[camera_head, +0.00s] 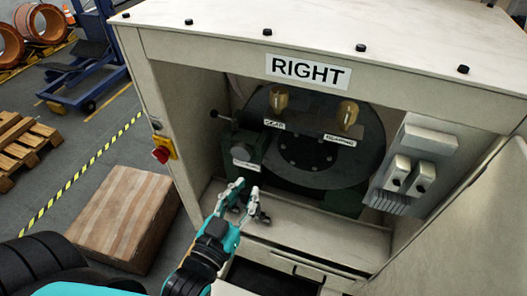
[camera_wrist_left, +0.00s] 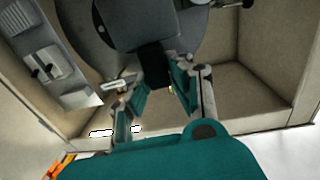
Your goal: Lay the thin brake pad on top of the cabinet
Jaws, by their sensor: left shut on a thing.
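The white cabinet has a flat top (camera_head: 340,22) with several black knobs along its front edge and a RIGHT sign below. My left gripper (camera_head: 245,197) is inside the cabinet's open front, just below a dark green block (camera_head: 236,150) with a label, beside the big dark disc (camera_head: 300,160). In the left wrist view my left gripper (camera_wrist_left: 160,82) has its fingers on both sides of a dark piece (camera_wrist_left: 154,58), seemingly the thin brake pad. The piece overlaps a larger dark block behind it, so I cannot tell if they touch. My right gripper is not in view.
Two gold-coloured parts (camera_head: 348,115) sit above labels on the disc. A grey control box (camera_head: 410,175) is at the cabinet's right inner wall. An open drawer (camera_head: 265,275) is below. A brown box (camera_head: 122,215) stands on the floor at left. The cabinet top is mostly clear.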

